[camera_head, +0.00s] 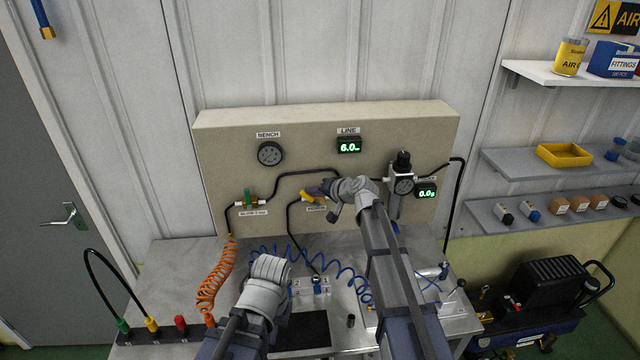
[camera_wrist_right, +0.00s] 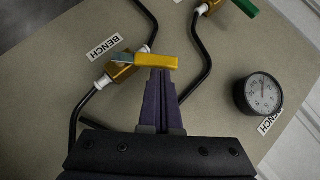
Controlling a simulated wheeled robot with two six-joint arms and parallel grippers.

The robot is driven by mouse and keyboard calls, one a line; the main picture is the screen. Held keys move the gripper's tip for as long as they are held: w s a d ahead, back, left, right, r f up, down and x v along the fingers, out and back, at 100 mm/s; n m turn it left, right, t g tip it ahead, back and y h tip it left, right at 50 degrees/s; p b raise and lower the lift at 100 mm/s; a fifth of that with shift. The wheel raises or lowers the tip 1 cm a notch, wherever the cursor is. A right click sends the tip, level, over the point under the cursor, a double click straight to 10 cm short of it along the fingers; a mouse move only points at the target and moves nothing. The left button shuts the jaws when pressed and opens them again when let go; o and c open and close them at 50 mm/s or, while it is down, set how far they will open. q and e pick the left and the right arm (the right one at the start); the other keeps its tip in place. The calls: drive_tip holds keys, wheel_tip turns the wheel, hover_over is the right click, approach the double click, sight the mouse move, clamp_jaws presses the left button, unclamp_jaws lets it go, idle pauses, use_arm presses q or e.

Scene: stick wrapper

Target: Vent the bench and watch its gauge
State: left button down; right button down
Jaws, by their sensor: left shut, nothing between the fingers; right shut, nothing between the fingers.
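The beige panel (camera_head: 220,170) carries the round BENCH gauge (camera_head: 270,153). The gauge also shows in the right wrist view (camera_wrist_right: 260,94), turned; I cannot read its needle surely. A brass valve (camera_wrist_right: 121,75) with a yellow handle (camera_wrist_right: 158,61) sits in the black line beside a BENCH label. The handle lies at a slant to the valve body. My right gripper (camera_wrist_right: 162,72) is shut and empty, its fingertips at the handle, seemingly touching it. It also shows in the head view (camera_head: 322,189). My left gripper (camera_head: 268,285) is low over the bench, shut, its fingertips hidden by the wrist.
A green-handled valve (camera_head: 249,199) is left of the yellow one. The LINE display (camera_head: 348,145) reads 6.0. A regulator (camera_head: 402,185) and small display (camera_head: 426,190) are on the right. Orange (camera_head: 215,285) and blue (camera_head: 340,275) coiled hoses hang over the worktop.

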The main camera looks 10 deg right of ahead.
sight(307, 196)
drive_tip(key=a+h+p, duration=0.1)
drive_tip(key=a+n+h, duration=0.1)
drive_tip(key=shift+a+f+n+h+p, duration=0.2)
drive_tip(key=shift+f+n+h+p, duration=0.1)
drive_tip(key=shift+p, duration=0.05)
use_arm(q)
wheel_tip(307, 196, up, 2)
drive_tip(key=shift+r, duration=0.1)
use_arm(e)
drive_tip(key=shift+a+f+n+g+h, duration=0.4)
drive_tip(key=shift+a+f+n+h, duration=0.25)
drive_tip(key=shift+h, duration=0.45)
drive_tip(key=shift+d+f, duration=0.1)
drive_tip(key=shift+d, duration=0.15)
